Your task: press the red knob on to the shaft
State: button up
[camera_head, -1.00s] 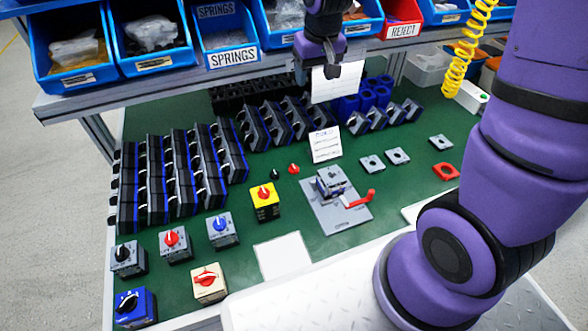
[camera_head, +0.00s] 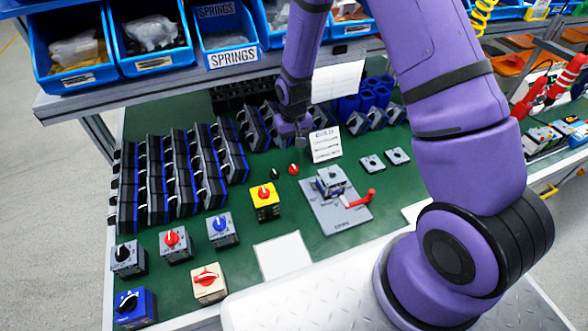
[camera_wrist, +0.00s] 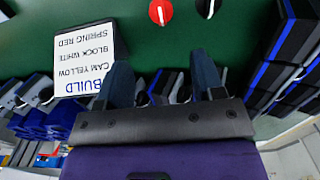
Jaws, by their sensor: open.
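The loose red knob (camera_head: 293,169) lies on the green table mat, beside a small black knob (camera_head: 274,174). In the wrist view the red knob (camera_wrist: 160,12) has a white pointer line and lies beyond my fingertips. My gripper (camera_head: 302,141) is open and empty, above the table behind the knob. In the wrist view its two dark fingers (camera_wrist: 162,72) stand apart. A grey switch body (camera_head: 330,180) sits in the grey fixture plate (camera_head: 345,213), with a red lever handle (camera_head: 360,199) at its right. The shaft on top is too small to make out clearly.
A build card (camera_head: 325,146) stands just right of my gripper; it also shows in the wrist view (camera_wrist: 88,62). Rows of dark switch blocks (camera_head: 180,170) fill the left. A yellow switch (camera_head: 264,201) stands in front of the knobs. A shelf of blue bins (camera_head: 226,40) overhangs the back.

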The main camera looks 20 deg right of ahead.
send_over(293, 164)
notch_tip(293, 164, down, 4)
jog(key=shift+f, duration=0.15)
jog(key=shift+s+a+f, duration=0.1)
jog(key=shift+f, duration=1.25)
jog(key=shift+s+f, duration=0.1)
jog(key=shift+f, duration=1.25)
jog(key=shift+c, duration=0.2)
jog(key=c, duration=0.9)
